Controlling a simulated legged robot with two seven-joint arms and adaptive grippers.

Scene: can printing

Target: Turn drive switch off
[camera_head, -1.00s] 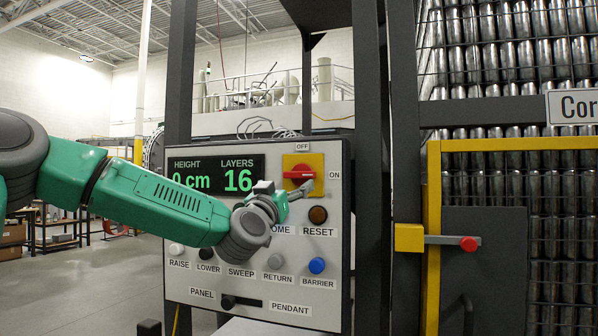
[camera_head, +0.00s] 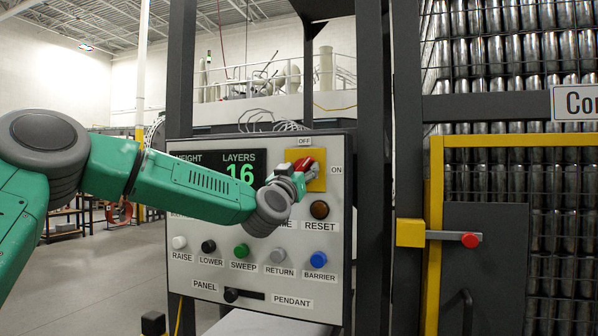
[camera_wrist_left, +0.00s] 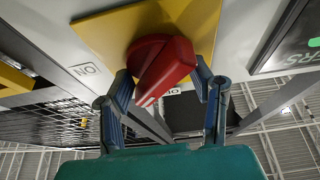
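The red drive switch (camera_head: 309,161) sits on a yellow plate (camera_head: 317,183) at the upper right of the control panel, with an OFF label above and an ON label to its right. In the left wrist view the red knob (camera_wrist_left: 165,67) is tilted, its white-marked end between the two labels and nearer OFF. My left gripper (camera_wrist_left: 161,72) has one finger on each side of the knob, tips against its sides. In the head view the left gripper (camera_head: 294,180) partly covers the knob. My right gripper is not in view.
The panel (camera_head: 215,283) carries a display reading 16 layers, several push buttons and a panel/pendant selector (camera_head: 231,295). A dark post (camera_head: 374,200) stands right of it, then a yellow-framed gate (camera_head: 436,200) with a red-knobbed latch (camera_head: 470,240).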

